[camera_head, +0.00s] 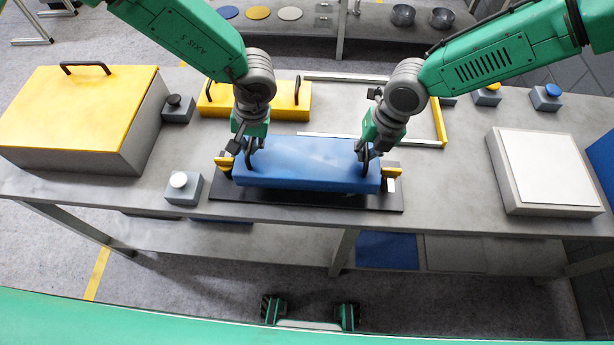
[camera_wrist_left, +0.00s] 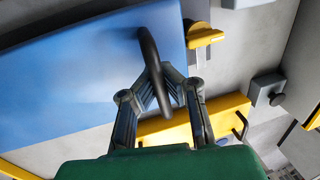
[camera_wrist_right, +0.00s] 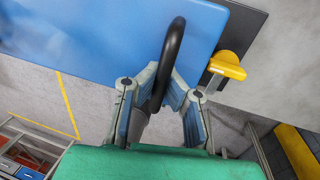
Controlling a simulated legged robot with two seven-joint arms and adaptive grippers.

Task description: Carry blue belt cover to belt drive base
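The blue belt cover (camera_head: 307,163) is a long blue block with a black loop handle at each end. It lies level over the black belt drive base (camera_head: 300,202), whose front edge and ends show around it. I cannot tell whether it rests on the base or hovers just above. My left gripper (camera_head: 249,150) is closed around the left handle (camera_wrist_left: 150,55). My right gripper (camera_head: 368,150) is closed around the right handle (camera_wrist_right: 172,50). Yellow clamp pieces (camera_head: 224,162) (camera_head: 391,171) stand at both ends, beside the cover. The base's middle is hidden under the cover.
A yellow-lidded box (camera_head: 75,105) stands at the left, and a white-topped box (camera_head: 545,170) at the right. Behind the cover are a yellow cover (camera_head: 285,100) and a thin frame (camera_head: 335,78). A white-button box (camera_head: 182,187) sits front left. Bare table lies right of the base.

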